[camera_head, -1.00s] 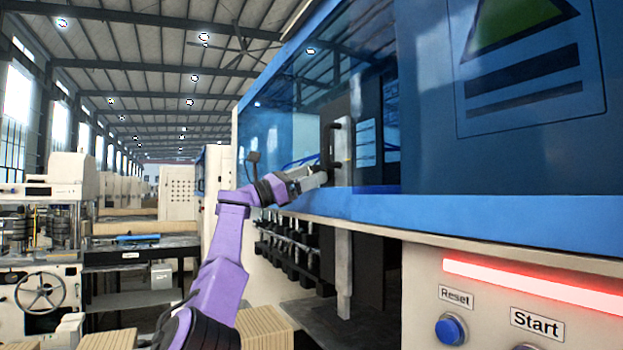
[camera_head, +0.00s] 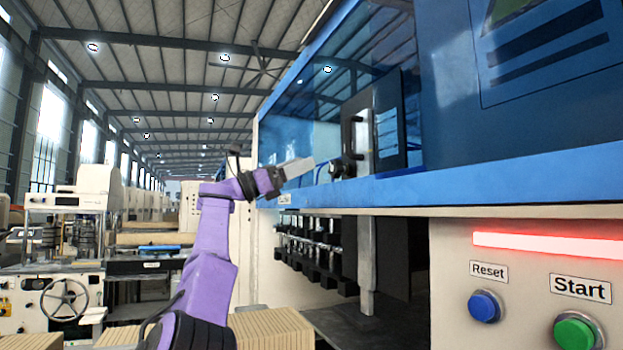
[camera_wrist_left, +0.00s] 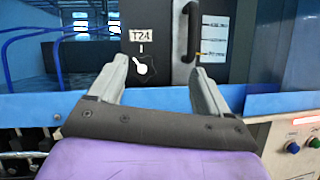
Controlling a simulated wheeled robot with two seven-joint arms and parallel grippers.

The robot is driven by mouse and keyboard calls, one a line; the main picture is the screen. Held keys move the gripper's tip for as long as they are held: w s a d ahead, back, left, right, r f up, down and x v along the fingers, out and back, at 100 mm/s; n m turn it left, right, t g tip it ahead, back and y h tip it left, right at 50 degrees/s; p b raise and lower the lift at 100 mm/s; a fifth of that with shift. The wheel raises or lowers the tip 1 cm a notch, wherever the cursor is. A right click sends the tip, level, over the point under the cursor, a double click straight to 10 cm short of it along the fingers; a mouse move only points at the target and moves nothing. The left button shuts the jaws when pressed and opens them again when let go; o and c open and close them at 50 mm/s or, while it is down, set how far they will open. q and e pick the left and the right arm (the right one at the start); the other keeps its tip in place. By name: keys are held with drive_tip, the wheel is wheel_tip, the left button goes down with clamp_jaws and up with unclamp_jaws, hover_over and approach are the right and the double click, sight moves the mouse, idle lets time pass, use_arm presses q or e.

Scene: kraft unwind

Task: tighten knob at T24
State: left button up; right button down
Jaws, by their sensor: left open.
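The T24 knob (camera_wrist_left: 146,68) is black with a white pointer mark and sits on a dark panel under the T24 label (camera_wrist_left: 141,35) in the left wrist view. In the head view the knob (camera_head: 341,170) is small, just right of my fingertips. My left gripper (camera_wrist_left: 160,66) is open. Its two grey fingers point at the panel, and the knob shows between them, nearer the left finger. In the head view my left gripper (camera_head: 312,163) appears apart from the knob. My right gripper is not in view.
A black handle (camera_wrist_left: 187,32) stands on the panel right of the knob. A blue machine rail (camera_head: 480,183) runs below the panel. Blue cables (camera_wrist_left: 50,38) hang at left in the wrist view. Reset (camera_head: 485,306) and Start (camera_head: 577,333) buttons are at lower right.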

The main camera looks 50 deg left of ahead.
use_arm(q)
drive_tip(key=n, duration=0.4)
drive_tip(key=m+y, duration=0.3)
drive_tip(key=m, duration=3.3)
approach(332, 171)
drive_tip(key=shift+t, duration=0.4)
drive_tip(key=p+x, duration=0.6)
drive_tip(key=x, duration=0.2)
drive_tip(key=shift+d+f+p, duration=0.15)
drive_tip(key=shift+f+p, duration=0.05)
drive_tip(key=shift+p, duration=0.2)
drive_tip(key=shift+w+d, duration=0.1)
drive_tip(key=shift+w, duration=0.3)
